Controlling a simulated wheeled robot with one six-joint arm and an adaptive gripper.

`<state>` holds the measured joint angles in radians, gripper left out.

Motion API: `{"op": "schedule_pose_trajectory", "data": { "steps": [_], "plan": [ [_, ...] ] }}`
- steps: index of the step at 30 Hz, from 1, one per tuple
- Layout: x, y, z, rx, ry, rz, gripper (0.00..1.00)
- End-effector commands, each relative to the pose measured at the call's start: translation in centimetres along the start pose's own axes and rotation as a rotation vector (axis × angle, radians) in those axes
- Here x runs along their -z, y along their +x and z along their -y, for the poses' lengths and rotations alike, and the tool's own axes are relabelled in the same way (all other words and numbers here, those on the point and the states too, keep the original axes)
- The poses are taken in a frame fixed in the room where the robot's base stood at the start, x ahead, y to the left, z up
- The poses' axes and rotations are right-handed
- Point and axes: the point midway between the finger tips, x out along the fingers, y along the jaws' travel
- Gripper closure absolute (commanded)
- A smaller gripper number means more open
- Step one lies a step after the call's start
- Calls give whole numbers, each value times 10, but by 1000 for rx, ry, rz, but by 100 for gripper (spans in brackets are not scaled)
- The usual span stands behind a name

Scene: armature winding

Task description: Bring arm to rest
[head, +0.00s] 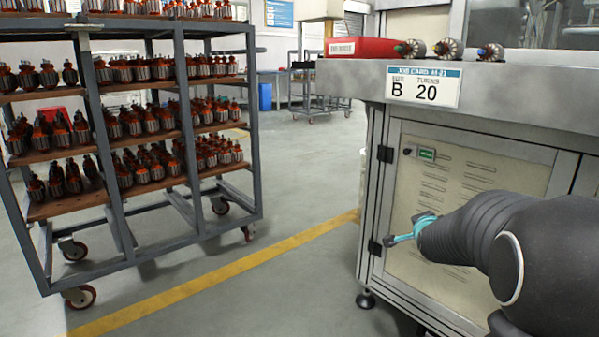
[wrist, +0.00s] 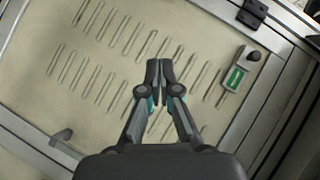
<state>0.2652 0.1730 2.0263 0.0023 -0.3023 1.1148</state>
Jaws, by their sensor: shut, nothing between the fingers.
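My arm (head: 470,235) reaches in from the right in the head view, in front of the machine cabinet. My gripper (head: 392,241) points left, with teal parts showing, beside the cabinet door's lower hinge. In the wrist view my gripper (wrist: 159,68) has its fingertips together with nothing between them. Behind it in that view is the slotted cabinet door (wrist: 100,40), with a switch with a green label (wrist: 236,78) to the right. I cannot tell the exact gap between the fingers and the door.
A cabinet (head: 480,88) carries a job card (head: 424,87) reading B 20, a red box (head: 361,48) and 3 armatures (head: 448,49). A wheeled rack (head: 185,125) of armatures stands at the left. Open floor (head: 290,200) with a yellow line lies between them.

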Motion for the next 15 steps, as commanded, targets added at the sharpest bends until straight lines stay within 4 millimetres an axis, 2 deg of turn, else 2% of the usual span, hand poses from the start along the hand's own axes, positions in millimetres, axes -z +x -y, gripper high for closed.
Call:
{"op": "schedule_pose_trajectory", "data": {
  "steps": [1,3,5,6,8,15],
  "plan": [
    [-9,-10,-18,-76,-93,42,100],
    [-23,-30,-39,-176,-236,120,100],
    [-35,-53,-53,-249,-356,197,100],
    [-42,-71,-61,-290,-435,253,100],
    [-53,-101,-70,-342,-549,342,100],
    [-84,-234,-88,-433,-930,682,100]
  ]
}}
